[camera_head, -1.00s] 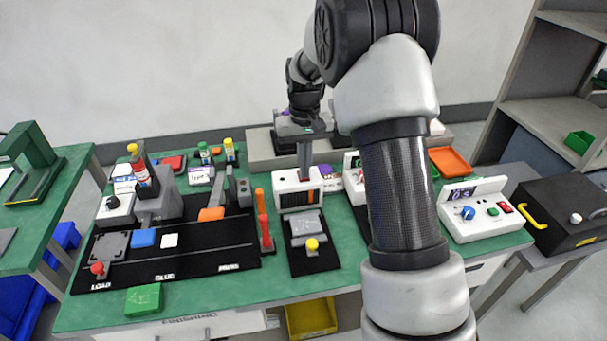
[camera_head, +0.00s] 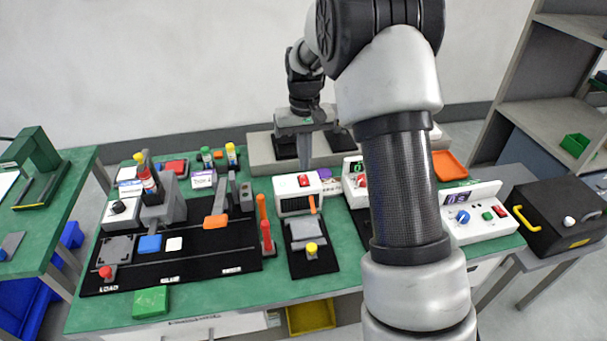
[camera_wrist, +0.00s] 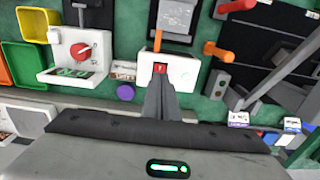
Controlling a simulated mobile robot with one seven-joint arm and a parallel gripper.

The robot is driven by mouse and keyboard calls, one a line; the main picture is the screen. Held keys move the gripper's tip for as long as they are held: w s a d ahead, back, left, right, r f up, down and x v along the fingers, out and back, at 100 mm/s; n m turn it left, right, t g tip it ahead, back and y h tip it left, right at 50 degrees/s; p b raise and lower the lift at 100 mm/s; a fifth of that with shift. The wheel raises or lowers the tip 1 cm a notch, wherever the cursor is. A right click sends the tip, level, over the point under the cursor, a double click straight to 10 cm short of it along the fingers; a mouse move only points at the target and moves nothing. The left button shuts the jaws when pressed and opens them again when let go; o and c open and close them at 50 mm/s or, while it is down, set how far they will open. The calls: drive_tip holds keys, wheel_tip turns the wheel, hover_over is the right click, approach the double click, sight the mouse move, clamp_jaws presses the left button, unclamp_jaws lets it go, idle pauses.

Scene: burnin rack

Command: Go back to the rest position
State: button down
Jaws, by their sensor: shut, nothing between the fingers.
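My gripper (camera_head: 304,160) is above the back of the green bench, just behind a small white device with a red button (camera_head: 304,182). Its fingers are closed together with nothing between them. In the wrist view my gripper's closed fingers (camera_wrist: 161,84) point at the same white device, and its red button (camera_wrist: 160,68) shows just beyond the fingertips. An orange lever (camera_head: 312,204) stands at the device's front. I cannot tell whether the fingertips touch the device.
A black mat (camera_head: 215,262) with fixtures and a blue block (camera_head: 150,244) lies at left. A white box with knobs (camera_head: 478,214) and a black case (camera_head: 562,222) stand at right. A grey raised ledge (camera_head: 262,150) runs behind. The air above the bench is open.

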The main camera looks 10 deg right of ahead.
drive_tip(key=shift+r+p, duration=0.5)
drive_tip(key=shift+r, duration=0.45)
drive_tip(key=s+r+t+p, duration=0.15)
drive_tip(key=s+r, duration=0.35)
drive_tip(key=r, duration=0.6)
drive_tip(key=s+r+t+p, duration=0.2)
drive_tip(key=s+r, duration=0.5)
drive_tip(key=s, duration=0.5)
drive_tip(key=s+r+t+p, duration=0.2)
drive_tip(key=s+r+p, duration=0.2)
drive_tip(key=s, duration=0.9)
wheel_tip(320, 180, up, 3)
drive_tip(key=shift+r, duration=0.1)
